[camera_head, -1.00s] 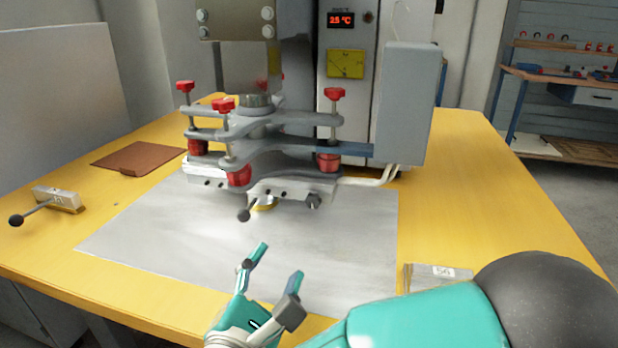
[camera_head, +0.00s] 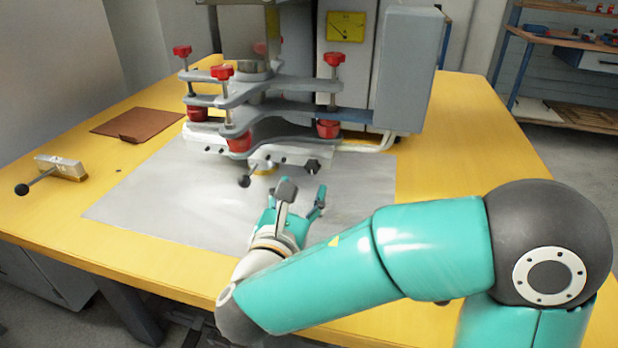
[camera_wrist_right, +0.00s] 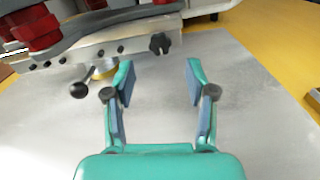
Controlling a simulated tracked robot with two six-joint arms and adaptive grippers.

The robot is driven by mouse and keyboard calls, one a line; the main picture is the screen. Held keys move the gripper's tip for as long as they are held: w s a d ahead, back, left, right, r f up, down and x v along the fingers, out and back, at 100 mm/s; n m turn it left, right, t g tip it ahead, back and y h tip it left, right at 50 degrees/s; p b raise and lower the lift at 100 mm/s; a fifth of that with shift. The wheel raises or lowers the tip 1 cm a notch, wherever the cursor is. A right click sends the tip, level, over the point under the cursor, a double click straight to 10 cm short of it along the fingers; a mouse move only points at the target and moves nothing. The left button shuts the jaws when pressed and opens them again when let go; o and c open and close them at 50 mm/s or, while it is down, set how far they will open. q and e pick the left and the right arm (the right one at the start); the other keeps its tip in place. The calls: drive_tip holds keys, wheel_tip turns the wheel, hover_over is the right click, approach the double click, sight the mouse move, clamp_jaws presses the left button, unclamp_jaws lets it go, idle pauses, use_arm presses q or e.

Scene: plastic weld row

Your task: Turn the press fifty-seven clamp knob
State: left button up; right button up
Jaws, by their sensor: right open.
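The press (camera_head: 270,95) stands on the table with red knobs on its grey plates. A small black lobed knob (camera_head: 311,166) sits on the front edge of its lower block, and also shows in the right wrist view (camera_wrist_right: 160,44). No number can be read on the press. My right gripper (camera_head: 304,192) is open and empty, just in front of and below the knob. In the right wrist view the gripper (camera_wrist_right: 160,78) has its fingers spread, with the knob beyond the gap between them, apart from both. My left gripper is not in view.
A black ball-ended lever (camera_head: 244,181) sticks out left of the knob, close to my left finger in the wrist view (camera_wrist_right: 79,90). A metal plate (camera_head: 150,205) covers the table front. A block with a handle (camera_head: 62,168) and brown sheet (camera_head: 137,122) lie left.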

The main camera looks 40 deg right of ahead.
sight(311, 169)
drive_tip(key=x, duration=0.5)
drive_tip(key=shift+w+d+b, duration=0.25)
drive_tip(key=shift+d+b, duration=0.05)
drive_tip(key=shift+b, duration=0.1)
drive_tip(key=shift+c, duration=0.3)
clamp_jaws()
drive_tip(key=shift+r+n+p, duration=0.2)
drive_tip(key=shift+n+p, duration=0.3)
drive_tip(key=shift+p, duration=0.4)
drive_tip(key=shift+f+n, duration=0.25)
drive_tip(key=shift+n, duration=0.05)
